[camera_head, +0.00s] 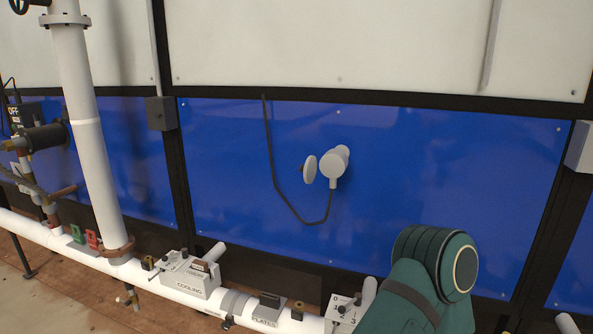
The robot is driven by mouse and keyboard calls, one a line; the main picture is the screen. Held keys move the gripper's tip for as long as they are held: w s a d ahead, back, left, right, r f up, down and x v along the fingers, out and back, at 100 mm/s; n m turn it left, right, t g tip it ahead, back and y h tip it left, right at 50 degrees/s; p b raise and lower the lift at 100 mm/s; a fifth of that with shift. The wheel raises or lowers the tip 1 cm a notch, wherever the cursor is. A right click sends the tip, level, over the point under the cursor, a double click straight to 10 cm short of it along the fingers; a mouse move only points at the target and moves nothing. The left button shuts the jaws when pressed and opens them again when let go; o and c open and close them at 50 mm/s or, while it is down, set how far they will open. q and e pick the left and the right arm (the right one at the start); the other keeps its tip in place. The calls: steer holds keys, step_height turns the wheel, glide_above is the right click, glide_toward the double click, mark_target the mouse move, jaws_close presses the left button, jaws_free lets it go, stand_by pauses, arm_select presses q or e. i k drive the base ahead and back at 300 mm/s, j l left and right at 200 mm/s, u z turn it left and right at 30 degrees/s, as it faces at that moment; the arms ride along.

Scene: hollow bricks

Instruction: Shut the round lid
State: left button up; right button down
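The round lid (309,169) is a small light-grey disc in the middle of the head view. It stands open, swung out to the left of a grey round fitting (334,165) on the blue wall panel. A gap shows between the lid's face and the fitting. A teal arm link of mine is at the lower right, well below and to the right of the lid. No gripper shows in this view.
The blue panel (440,200) around the fitting is clear. A dark cable (275,185) hangs to the fitting's underside. A white horizontal pipe (150,288) with a COOLING box (188,277) runs below. A white vertical pipe (88,150) stands at left.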

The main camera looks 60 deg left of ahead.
mark_target(309, 169)
steer(key=k+j+u, duration=0.1)
steer(key=j+u, duration=0.3)
steer(key=k+j+u, duration=0.1)
steer(key=j+u, duration=0.15)
steer(key=u, duration=0.15)
steer(key=k+j+u, duration=0.1)
steer(key=j, duration=0.75)
steer(key=j+u, duration=0.1)
steer(key=j, duration=0.75)
